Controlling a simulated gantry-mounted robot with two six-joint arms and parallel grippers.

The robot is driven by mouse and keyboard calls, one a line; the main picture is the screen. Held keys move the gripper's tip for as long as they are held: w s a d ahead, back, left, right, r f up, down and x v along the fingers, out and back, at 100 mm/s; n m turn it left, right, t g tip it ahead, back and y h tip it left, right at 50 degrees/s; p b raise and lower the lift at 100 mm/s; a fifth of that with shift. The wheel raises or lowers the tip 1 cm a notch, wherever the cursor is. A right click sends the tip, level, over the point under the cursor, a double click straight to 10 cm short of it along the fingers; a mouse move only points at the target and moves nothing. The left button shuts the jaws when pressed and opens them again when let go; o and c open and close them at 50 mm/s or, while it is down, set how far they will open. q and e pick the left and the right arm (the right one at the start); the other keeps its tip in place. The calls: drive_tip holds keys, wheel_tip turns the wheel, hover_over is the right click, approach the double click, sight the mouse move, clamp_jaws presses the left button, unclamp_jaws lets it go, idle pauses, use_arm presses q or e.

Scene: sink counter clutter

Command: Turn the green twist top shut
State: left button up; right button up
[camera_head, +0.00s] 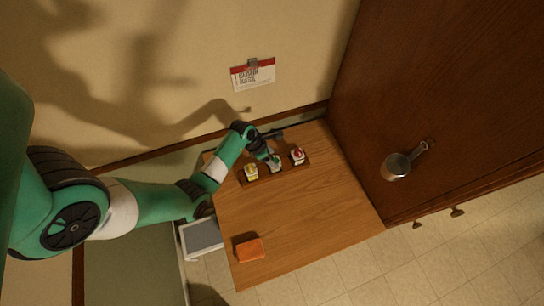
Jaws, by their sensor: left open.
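Three small white-bodied containers stand in a row on the wooden counter (300,216), near its wall edge. The left one has a yellow top (251,170) and the right one has a red top (297,153). The middle container (276,168) is partly covered by my left gripper (274,160). I cannot clearly make out its green top against my green gripper. My left gripper is open at the top of this middle container; whether it touches is too small to tell. My right gripper is out of view.
An orange block (250,250) lies near the counter's front left corner. A grey-topped white bin (203,236) stands beside the counter's left edge. A metal pan (396,168) is at the brown cabinet (440,100) on the right. The counter's middle and right are clear.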

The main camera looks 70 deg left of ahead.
use_arm(q)
clamp_jaws()
idle(0.3)
